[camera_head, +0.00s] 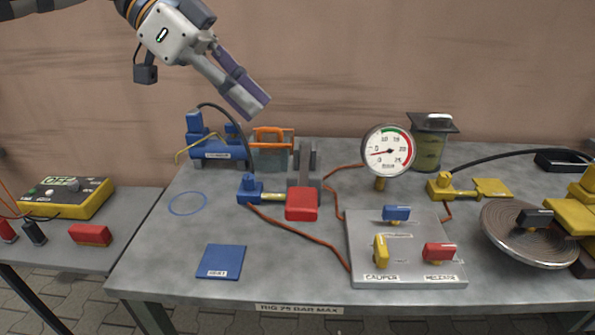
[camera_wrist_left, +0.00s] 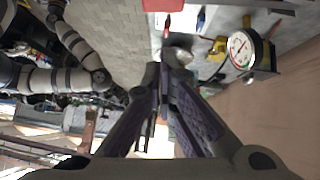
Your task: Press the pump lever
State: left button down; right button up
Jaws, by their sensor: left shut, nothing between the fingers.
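My left gripper (camera_head: 255,103) is shut and empty, raised above the back left of the bench and pointing down to the right. Its purple-padded fingers also show in the left wrist view (camera_wrist_left: 166,84). A red pad (camera_head: 301,204) stands in front of a grey upright bracket (camera_head: 304,164); it looks like the pump lever, though I see no label naming it. The gripper is above and to the left of it, well apart. A pressure gauge (camera_head: 389,151) stands to the right, its needle low on the scale. My right gripper is not seen.
A blue unit (camera_head: 216,148) and an orange-handled container (camera_head: 271,150) stand below my left gripper. A grey valve panel (camera_head: 406,273) with blue, yellow and red handles lies at front right. A blue mat (camera_head: 222,261) lies front left. Hoses cross the bench.

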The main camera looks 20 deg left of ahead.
pick_arm(q)
send_over(298, 196)
jog(key=f, duration=0.7)
jog(key=shift+w+f+b, duration=0.15)
jog(key=shift+w+b, duration=0.1)
jog(key=shift+b, duration=0.05)
jog(key=shift+s+f, duration=0.15)
jog(key=shift+f, duration=0.8)
jog(key=shift+s+f, duration=0.1)
jog(key=shift+f, duration=0.8)
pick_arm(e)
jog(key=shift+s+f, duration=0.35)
